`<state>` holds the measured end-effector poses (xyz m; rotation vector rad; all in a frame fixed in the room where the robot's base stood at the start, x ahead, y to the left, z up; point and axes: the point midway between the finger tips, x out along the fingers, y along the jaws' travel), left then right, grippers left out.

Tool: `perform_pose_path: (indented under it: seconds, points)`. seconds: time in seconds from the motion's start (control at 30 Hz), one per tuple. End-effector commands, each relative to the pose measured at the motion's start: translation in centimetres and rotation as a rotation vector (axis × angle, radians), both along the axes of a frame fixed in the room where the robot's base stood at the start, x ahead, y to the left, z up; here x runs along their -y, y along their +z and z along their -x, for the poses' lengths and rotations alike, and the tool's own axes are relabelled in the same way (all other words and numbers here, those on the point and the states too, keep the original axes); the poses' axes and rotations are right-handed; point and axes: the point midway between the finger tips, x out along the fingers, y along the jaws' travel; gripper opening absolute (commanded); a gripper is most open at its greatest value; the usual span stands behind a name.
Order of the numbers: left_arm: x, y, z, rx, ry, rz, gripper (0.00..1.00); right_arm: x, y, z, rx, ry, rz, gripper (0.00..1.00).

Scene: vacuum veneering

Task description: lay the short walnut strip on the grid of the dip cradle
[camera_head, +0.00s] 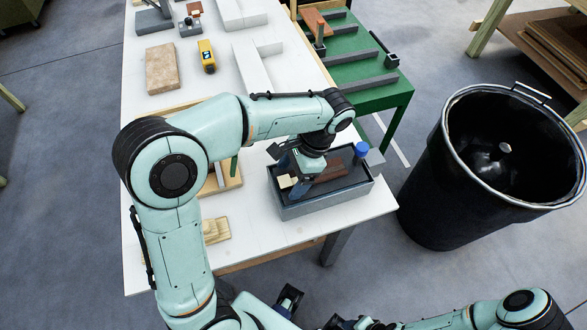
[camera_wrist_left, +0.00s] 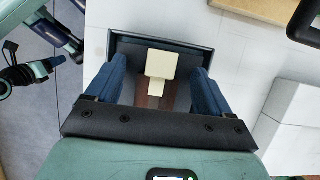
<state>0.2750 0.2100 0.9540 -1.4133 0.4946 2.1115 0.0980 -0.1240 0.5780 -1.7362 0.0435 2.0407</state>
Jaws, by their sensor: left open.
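A grey open box (camera_head: 325,205) with a dark inside stands at the near right corner of the white table. A brown wooden strip (camera_head: 328,171) lies in it; whether it rests on a grid cannot be told. My left gripper (camera_head: 297,180) points down over the left part of the box. In the left wrist view, its blue fingers (camera_wrist_left: 157,88) are apart, with a cream block (camera_wrist_left: 161,64) and part of the brown strip (camera_wrist_left: 149,97) showing between them. The block is not visibly touched by either finger. Parts of my right arm show along the bottom; its fingers are unclear.
A blue cap (camera_head: 361,149) stands at the box's back right. A wooden frame (camera_head: 228,182) lies left of the box. White blocks (camera_head: 252,65), a tan block (camera_head: 162,69) and a yellow device (camera_head: 207,56) are farther back. A black bin (camera_head: 425,190) stands right of the table.

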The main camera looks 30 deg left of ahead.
Motion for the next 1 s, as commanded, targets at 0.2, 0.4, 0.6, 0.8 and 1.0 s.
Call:
perform_pose_path:
  seconds: [0.2, 0.4, 0.6, 0.8, 1.0]
  points:
    - [0.6, 2.3, -0.8, 0.005, -0.002, 0.002, 0.81, 0.0, 0.6, -0.3, 0.003, 0.000, 0.000, 0.43]
    - [1.7, 6.7, -2.2, 0.005, -0.002, 0.002, 0.81, 0.0, 1.8, -0.8, 0.009, 0.000, 0.000, 0.43]
    - [2.6, 10.4, -3.4, 0.004, -0.002, 0.001, 0.81, 0.0, 3.0, -1.4, 0.017, 0.000, 0.000, 0.43]
    - [3.1, 12.2, -3.9, 0.002, -0.001, 0.001, 0.81, 0.0, 3.6, -1.8, 0.020, 0.000, 0.000, 0.43]
    - [3.2, 12.4, -4.0, 0.000, -0.001, 0.000, 0.81, 0.0, 3.6, -1.8, 0.020, 0.000, 0.000, 0.43]
